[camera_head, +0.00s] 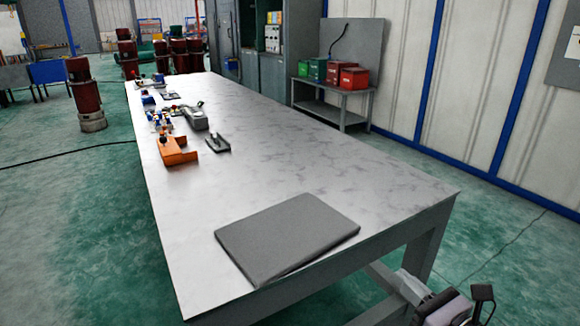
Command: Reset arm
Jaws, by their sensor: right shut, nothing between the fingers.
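My right gripper (482,302) shows only in part at the bottom right corner of the head view, below the table's right edge. It is shut and empty, clear of the table. My left arm and gripper are not in view. The long table (300,160) has a pale, mottled top and stretches away from me. Hoist parts lie along its far left side, among them an orange bracket (174,152), a grey motor-like part (195,118) and a small dark part (217,144).
A flat grey mat (288,237) lies on the table's near end. The table's middle and right side are bare. A low shelf (332,104) with red and green boxes stands by the wall. Red cylinders (86,92) stand on the floor at left.

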